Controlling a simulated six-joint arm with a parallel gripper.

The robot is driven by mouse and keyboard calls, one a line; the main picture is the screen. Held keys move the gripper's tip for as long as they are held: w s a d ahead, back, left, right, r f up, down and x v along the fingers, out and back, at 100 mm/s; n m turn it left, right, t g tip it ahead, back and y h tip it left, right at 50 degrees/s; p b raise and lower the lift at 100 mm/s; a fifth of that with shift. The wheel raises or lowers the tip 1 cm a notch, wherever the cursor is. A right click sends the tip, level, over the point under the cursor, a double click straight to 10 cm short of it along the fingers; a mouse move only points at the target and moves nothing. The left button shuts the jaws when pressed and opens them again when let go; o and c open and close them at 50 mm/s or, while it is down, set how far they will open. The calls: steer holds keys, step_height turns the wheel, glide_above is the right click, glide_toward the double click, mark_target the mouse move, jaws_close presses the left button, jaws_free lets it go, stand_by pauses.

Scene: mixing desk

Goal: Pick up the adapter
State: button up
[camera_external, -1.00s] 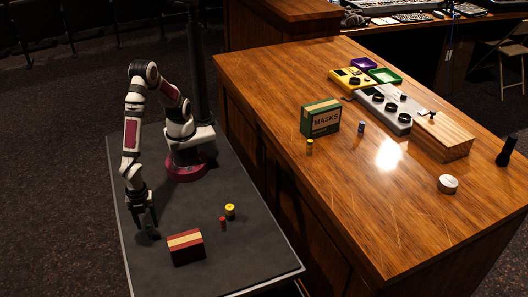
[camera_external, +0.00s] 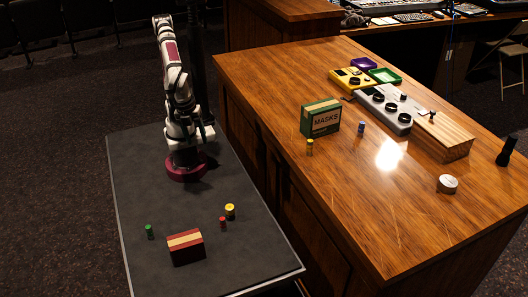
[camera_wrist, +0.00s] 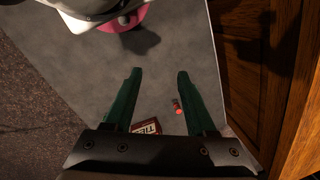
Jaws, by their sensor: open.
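I cannot tell for sure which thing is the adapter. Small cylinders stand on the grey table: a green one (camera_external: 149,231) at the left, a red one (camera_external: 223,223) and a larger yellow-topped one (camera_external: 230,211) at the right. The red one also shows in the wrist view (camera_wrist: 178,107), below and between my fingers. My gripper (camera_wrist: 158,74) is open and empty, with two green fingers apart. In the external view it is drawn back beside my arm near the base, hard to make out, well away from the cylinders.
A dark red box with a cream stripe (camera_external: 186,247) lies near the cylinders.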

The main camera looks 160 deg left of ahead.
steer(key=shift+s+a+f, duration=0.1)
steer(key=shift+s+a, duration=0.15)
steer(key=shift+s, duration=0.2)
steer(key=shift+s+a, duration=0.2)
steer(key=shift+s, duration=0.25)
steer(key=shift+o, duration=0.5)
steer(key=w+a+r+n, duration=0.2)
steer(key=w+a+r, duration=0.3)
steer(key=w, duration=0.5)
steer(key=n+h, duration=0.2)
steer(key=n, duration=0.2)
glide_toward(310, 140)
steer(key=f, duration=0.5)
steer(key=shift+d+f, duration=0.15)
steer(key=shift+d, duration=0.15)
step_height(310, 140, down, 6)
steer(key=shift+a+f, duration=0.1)
steer(key=shift+f, duration=0.5)
jaws_close()
